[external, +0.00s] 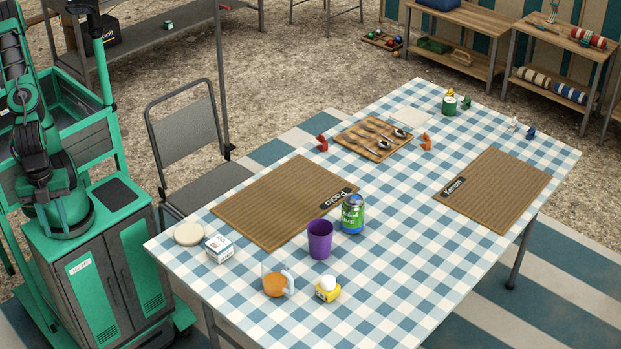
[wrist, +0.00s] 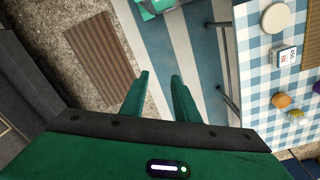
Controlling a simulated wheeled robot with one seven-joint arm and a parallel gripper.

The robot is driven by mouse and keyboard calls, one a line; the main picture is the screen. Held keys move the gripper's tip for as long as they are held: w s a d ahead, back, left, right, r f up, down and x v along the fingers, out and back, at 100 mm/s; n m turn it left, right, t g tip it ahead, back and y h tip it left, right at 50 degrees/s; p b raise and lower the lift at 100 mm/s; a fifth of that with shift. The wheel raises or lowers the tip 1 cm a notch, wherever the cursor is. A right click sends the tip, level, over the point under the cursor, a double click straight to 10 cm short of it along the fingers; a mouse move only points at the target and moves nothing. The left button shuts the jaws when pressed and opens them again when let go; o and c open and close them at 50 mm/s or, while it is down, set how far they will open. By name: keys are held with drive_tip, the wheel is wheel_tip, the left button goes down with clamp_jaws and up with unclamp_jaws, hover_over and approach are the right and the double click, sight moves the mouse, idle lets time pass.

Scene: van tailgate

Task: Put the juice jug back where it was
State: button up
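The juice jug (external: 275,281) is a small clear jug with orange juice and a handle on its right. It stands upright on the blue-checked table (external: 375,280), near the table's near edge. In the wrist view the jug (wrist: 281,100) shows at the right, seen from above. My gripper (wrist: 159,76) shows in the wrist view with its two green fingers apart and nothing between them. It is off to the side of the table, over the ground and striped mat, well away from the jug.
A round pale disc (external: 188,234) lies at the table's left corner. A grey chair (external: 190,140) stands beside the table.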

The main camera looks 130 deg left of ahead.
drive_tip(key=s+f, duration=0.3)
drive_tip(key=s, duration=0.6)
drive_tip(key=shift+s+m, duration=0.2)
drive_tip(key=shift+m, duration=0.2)
